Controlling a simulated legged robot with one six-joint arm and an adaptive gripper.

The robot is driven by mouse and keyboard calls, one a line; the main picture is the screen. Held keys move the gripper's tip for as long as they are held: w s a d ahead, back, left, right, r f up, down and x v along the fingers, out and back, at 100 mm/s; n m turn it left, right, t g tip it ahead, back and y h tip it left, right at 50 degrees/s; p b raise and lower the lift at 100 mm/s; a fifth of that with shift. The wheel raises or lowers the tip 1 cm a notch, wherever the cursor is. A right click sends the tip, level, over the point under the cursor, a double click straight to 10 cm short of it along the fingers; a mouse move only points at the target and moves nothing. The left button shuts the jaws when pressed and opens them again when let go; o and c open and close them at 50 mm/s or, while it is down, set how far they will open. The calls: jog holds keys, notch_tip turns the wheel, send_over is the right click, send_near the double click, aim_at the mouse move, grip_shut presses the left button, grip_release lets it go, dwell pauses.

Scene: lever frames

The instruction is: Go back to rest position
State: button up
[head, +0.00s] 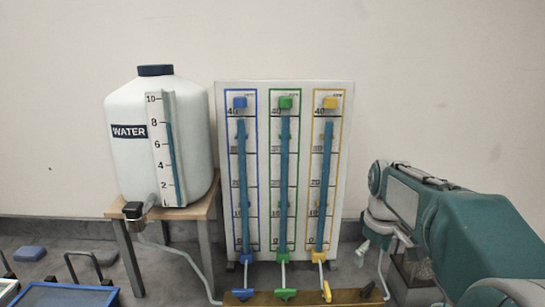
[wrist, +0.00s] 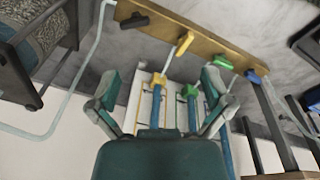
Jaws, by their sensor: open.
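My gripper (wrist: 160,85) is open and empty in the wrist view, its two fingers spread in front of the gauge board. In the head view my teal arm fills the right side, and the gripper (head: 378,243) is partly hidden, right of the board. The white gauge board (head: 346,150) has blue, green and yellow columns with teal bars. Below it are a blue handle (head: 243,294), a green handle (head: 284,295) and a yellow handle (head: 327,292). The wrist view looks upside down, with the yellow handle (wrist: 184,43) beyond the fingers. No handle is held.
A white water tank (head: 120,165) stands on a wooden stand (head: 202,209) left of the board. A wooden rail (head: 348,297) carries the handles and a black handle (head: 367,290). A pale pipe (head: 180,254) runs from the tank. A blue tray (head: 65,296) lies lower left.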

jog(key=s+a+f+m+t, duration=0.1)
jog(key=s+a+m+t, duration=0.1)
jog(key=s, duration=0.9)
jog(key=s+a+m+t, duration=0.2)
jog(key=s+a, duration=0.3)
jog(key=s, duration=0.7)
jog(key=shift+f+m, duration=0.4)
jog(key=shift+m, duration=0.3)
